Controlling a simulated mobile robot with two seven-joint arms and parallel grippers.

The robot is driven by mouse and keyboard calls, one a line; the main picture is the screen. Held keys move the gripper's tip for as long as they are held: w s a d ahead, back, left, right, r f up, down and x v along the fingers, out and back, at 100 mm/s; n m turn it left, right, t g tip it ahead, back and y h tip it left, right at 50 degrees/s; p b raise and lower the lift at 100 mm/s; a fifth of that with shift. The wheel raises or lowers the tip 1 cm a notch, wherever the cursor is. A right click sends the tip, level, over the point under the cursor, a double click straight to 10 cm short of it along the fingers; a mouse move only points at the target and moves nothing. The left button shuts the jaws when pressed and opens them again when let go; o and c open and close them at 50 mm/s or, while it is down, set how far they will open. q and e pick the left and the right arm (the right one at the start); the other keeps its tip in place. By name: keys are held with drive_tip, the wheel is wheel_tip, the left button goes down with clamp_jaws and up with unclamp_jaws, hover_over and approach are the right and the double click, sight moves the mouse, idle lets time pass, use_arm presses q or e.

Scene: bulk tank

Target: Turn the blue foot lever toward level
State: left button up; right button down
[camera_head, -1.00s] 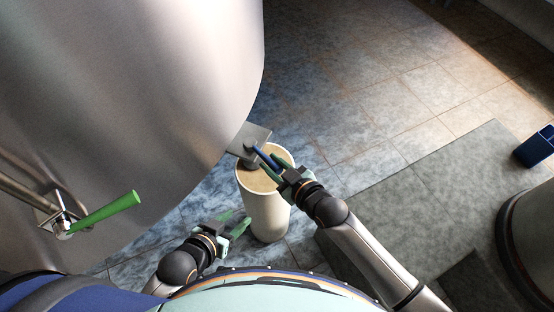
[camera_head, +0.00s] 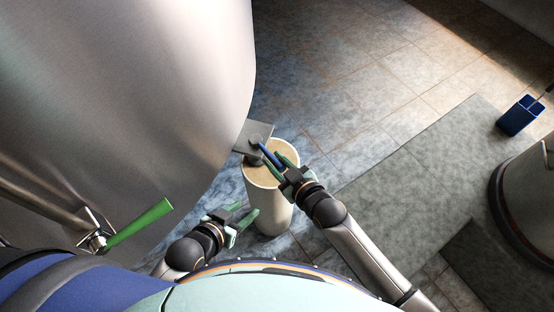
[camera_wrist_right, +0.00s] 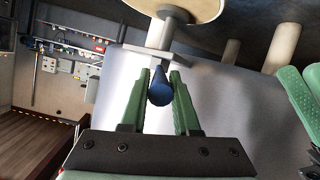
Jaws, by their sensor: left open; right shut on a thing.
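The blue foot lever (camera_head: 269,154) sticks out from a grey plate (camera_head: 251,137) at the side of the big steel tank, above a pale cylindrical foot (camera_head: 270,205). My right gripper (camera_head: 281,166) is shut on the lever's free end. In the right wrist view the blue lever (camera_wrist_right: 160,90) lies between the two green fingers (camera_wrist_right: 160,98). My left gripper (camera_head: 241,217) is open and empty, lower and to the left of the foot. The inner end of the lever is partly hidden in the wrist view.
The steel tank (camera_head: 120,90) fills the left side. A green lever (camera_head: 139,222) sits on a pipe valve at lower left. A blue container (camera_head: 520,115) stands on the floor at right, near a cylindrical vessel (camera_head: 530,190). The tiled floor (camera_head: 350,100) behind is clear.

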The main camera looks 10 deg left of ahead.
idle(0.5)
drive_tip(key=c, duration=0.6)
unclamp_jaws()
drive_tip(key=shift+c, duration=0.2)
use_arm(q)
drive_tip(key=shift+r, duration=0.1)
drive_tip(key=shift+s+a+r+p, duration=0.15)
drive_tip(key=shift+a+r+p, duration=0.2)
drive_tip(key=shift+p, duration=0.45)
drive_tip(key=shift+s+a+r+p, duration=0.1)
drive_tip(key=shift+r+p, duration=0.35)
drive_tip(key=shift+p, duration=0.3)
use_arm(e)
drive_tip(key=v, duration=1.2)
drive_tip(key=shift+s, duration=0.25)
drive_tip(key=shift+d+r, duration=0.1)
